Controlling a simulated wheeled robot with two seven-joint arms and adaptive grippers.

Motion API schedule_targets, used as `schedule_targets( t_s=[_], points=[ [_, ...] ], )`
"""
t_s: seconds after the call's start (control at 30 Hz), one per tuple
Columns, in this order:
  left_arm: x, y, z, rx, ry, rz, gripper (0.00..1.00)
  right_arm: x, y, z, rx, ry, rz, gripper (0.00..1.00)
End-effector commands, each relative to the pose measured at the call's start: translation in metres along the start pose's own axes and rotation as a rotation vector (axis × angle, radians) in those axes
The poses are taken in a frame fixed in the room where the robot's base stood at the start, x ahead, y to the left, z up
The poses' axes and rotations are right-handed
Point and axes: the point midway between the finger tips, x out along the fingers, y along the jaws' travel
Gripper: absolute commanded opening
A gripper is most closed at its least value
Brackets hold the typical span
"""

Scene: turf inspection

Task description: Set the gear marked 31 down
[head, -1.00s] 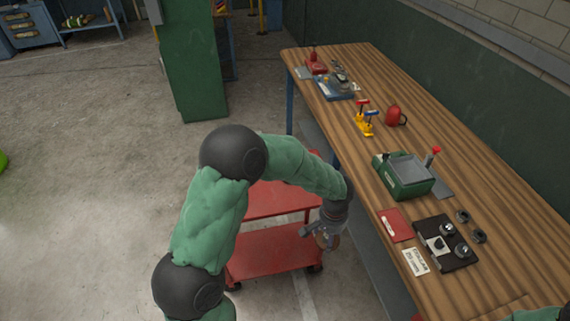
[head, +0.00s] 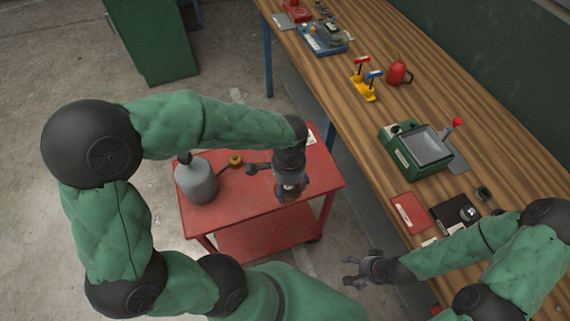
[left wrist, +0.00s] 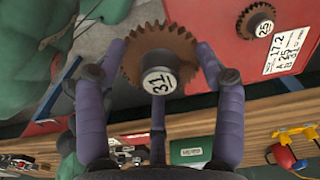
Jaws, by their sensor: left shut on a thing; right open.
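The gear marked 31 (left wrist: 170,44) is a brown toothed disc with a white label on its hub. My left gripper (left wrist: 161,66) is shut on it, with fingers on both sides. In the head view my left gripper (head: 288,186) is over the top of the red cart (head: 255,211), and the gear shows only as a small brown patch there. I cannot tell whether the gear touches the cart. My right gripper (head: 366,270) is open and empty, between the cart and the workbench.
A second gear, marked 25 (left wrist: 256,20), lies on the red surface beside a white card (left wrist: 288,52). A grey can (head: 197,181) stands on the cart's left side. The wooden workbench (head: 330,78) holds a green machine (head: 403,157) and a red kettle-like object (head: 398,74). The cart's front is bare.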

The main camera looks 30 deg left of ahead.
Motion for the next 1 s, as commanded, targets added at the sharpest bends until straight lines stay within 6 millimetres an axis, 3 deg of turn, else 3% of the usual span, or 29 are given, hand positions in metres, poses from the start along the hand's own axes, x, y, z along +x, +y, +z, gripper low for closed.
schedule_targets(
  t_s=[0.13, 0.23, 0.63, 0.8, 1.0],
  points=[
    [0.0, 0.002, 0.007, 0.035, 0.001, 0.0, 0.37, 0.002, 0.001, 0.0, 0.0, 0.0, 0.0, 0.77],
    [0.006, -0.007, 0.007, 0.039, -0.001, 0.001, 0.37, 0.006, 0.002, -0.001, -0.001, 0.001, 0.0, 0.77],
    [0.044, -0.088, -0.008, 0.035, -0.001, 0.001, 0.37, 0.027, 0.009, -0.001, -0.001, 0.0, 0.0, 0.77],
    [0.073, -0.109, -0.013, 0.038, -0.002, 0.002, 0.37, 0.038, 0.013, -0.002, -0.001, 0.0, 0.0, 0.77],
    [0.088, -0.124, -0.016, 0.039, 0.0, 0.0, 0.37, 0.043, 0.015, -0.002, -0.001, 0.0, 0.0, 0.77]
  ],
)
